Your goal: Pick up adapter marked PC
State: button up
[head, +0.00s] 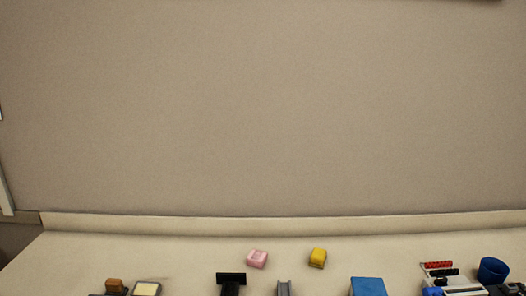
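A small pink block (257,259) lies on the desk, left of a small yellow block (318,258). Either may be an adapter, but I cannot read the marking PC on any object. The pink block has faint marks on its surface, too small to read. The two blocks stand apart, with bare desk between them. My gripper is not in view.
Along the bottom edge, partly cut off, are a brown block (115,285), a cream-topped item (147,289), a black T-shaped item (231,278), a grey channel-like piece (284,288), a blue box (368,287), a white device (458,284) and a blue cup (492,270).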

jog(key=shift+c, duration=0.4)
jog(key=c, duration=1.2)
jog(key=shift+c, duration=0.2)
